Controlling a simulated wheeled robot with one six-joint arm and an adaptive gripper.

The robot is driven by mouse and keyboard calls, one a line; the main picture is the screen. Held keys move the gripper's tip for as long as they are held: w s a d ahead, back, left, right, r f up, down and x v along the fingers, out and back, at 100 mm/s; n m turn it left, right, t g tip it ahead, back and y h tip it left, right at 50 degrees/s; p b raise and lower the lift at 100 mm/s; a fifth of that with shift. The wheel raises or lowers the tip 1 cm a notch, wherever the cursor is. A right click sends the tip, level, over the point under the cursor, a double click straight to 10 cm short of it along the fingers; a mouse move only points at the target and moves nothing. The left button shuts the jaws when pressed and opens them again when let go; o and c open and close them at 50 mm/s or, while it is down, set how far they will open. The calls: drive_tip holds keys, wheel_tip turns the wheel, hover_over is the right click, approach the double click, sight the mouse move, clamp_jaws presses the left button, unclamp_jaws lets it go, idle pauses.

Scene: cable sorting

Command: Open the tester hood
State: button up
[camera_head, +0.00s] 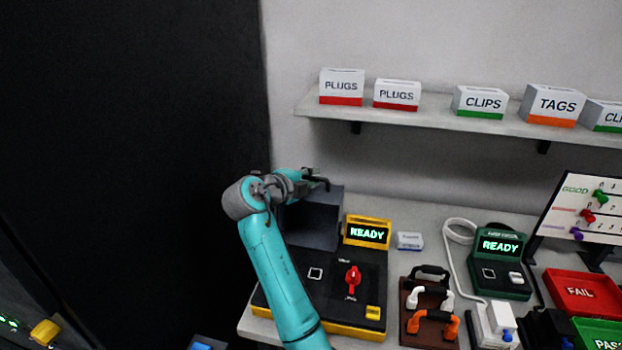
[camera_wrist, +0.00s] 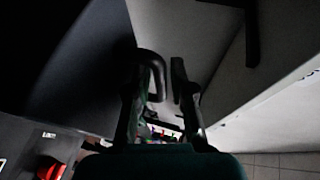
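The tester (camera_head: 372,335) is a yellow and black box on the bench, with a lit READY display (camera_head: 367,234) and a red knob (camera_head: 353,279). Its dark grey hood (camera_head: 318,226) stands raised at the back left of the box, partly hidden by my arm. My gripper (camera_head: 316,181) is at the hood's upper edge. In the wrist view, my gripper's fingers (camera_wrist: 164,72) are apart. A dark curved bar (camera_wrist: 157,66), seemingly the hood's handle, shows close to the left finger. I cannot tell whether they touch.
A shelf (camera_head: 430,122) with labelled boxes hangs on the wall above. Right of the tester are a cable rack (camera_head: 407,335), a smaller green tester (camera_head: 500,265) and a red FAIL tray (camera_head: 580,292). A dark panel (camera_head: 120,130) fills the left.

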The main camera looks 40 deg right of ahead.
clamp_jaws()
drive_tip(key=shift+s+a+r+m+t+h, duration=0.25)
drive_tip(key=shift+s+a+h, duration=0.25)
drive_tip(key=shift+a, duration=0.15)
drive_tip(key=shift+s+a+r+m+t+h, duration=0.2)
drive_tip(key=shift+s+a+h, duration=0.25)
drive_tip(key=shift+a, duration=0.2)
unclamp_jaws()
drive_tip(key=shift+a, duration=0.15)
